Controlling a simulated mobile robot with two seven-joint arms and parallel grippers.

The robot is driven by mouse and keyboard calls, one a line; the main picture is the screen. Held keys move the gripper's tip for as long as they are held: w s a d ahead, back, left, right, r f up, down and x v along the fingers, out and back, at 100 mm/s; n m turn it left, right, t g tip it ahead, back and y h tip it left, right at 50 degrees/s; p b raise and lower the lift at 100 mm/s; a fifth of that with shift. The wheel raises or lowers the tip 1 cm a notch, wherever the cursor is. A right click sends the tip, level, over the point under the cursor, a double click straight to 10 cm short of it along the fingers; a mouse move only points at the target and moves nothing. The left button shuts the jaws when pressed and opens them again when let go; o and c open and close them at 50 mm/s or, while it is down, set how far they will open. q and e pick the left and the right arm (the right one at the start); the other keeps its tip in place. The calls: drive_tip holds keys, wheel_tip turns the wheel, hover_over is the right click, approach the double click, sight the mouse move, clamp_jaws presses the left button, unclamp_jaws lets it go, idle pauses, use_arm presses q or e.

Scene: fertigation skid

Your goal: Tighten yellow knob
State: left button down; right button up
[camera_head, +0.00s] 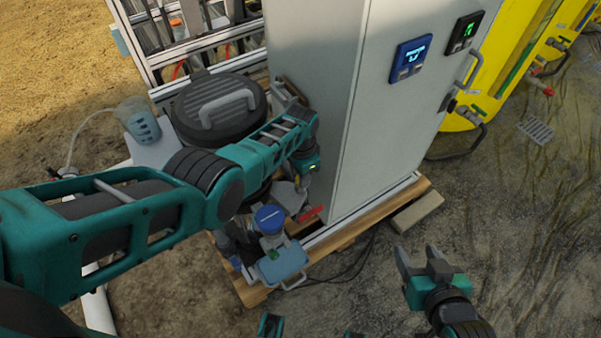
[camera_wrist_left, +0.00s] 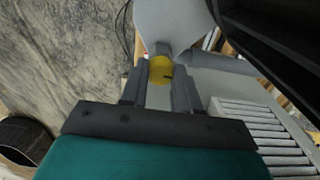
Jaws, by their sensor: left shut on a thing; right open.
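The yellow knob (camera_wrist_left: 160,69) shows in the left wrist view, between the two grey fingers of my left gripper (camera_wrist_left: 160,88). The fingers are shut on it from both sides. How far the knob is turned cannot be told. My right gripper (camera_head: 418,262) is open and empty over the ground at the lower right.
The tall grey cabinet (camera_head: 320,70) stands right of my left gripper, on a wooden pallet (camera_head: 415,190). A black-lidded tank (camera_head: 218,106) stands to the left. A blue-capped part (camera_head: 269,217) and a light blue handled box (camera_head: 282,266) are in front. Ground at the right is mostly clear.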

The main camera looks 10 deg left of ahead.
drive_tip(key=shift+d, duration=0.1)
use_arm(q)
drive_tip(key=c, duration=0.8)
unclamp_jaws()
drive_tip(key=shift+r, duration=0.1)
drive_tip(key=shift+r+p, duration=0.3)
drive_tip(key=shift+p, duration=0.05)
drive_tip(key=shift+r+p, duration=3.65)
drive_tip(key=shift+r, duration=2.4)
use_arm(e)
wheel_tip(320, 180, up, 6)
drive_tip(key=d, duration=0.1)
drive_tip(key=shift+s+d+h, duration=0.15)
drive_tip(key=shift+s+h, duration=0.25)
drive_tip(key=shift+s, duration=0.05)
drive_tip(key=shift+f, duration=0.1)
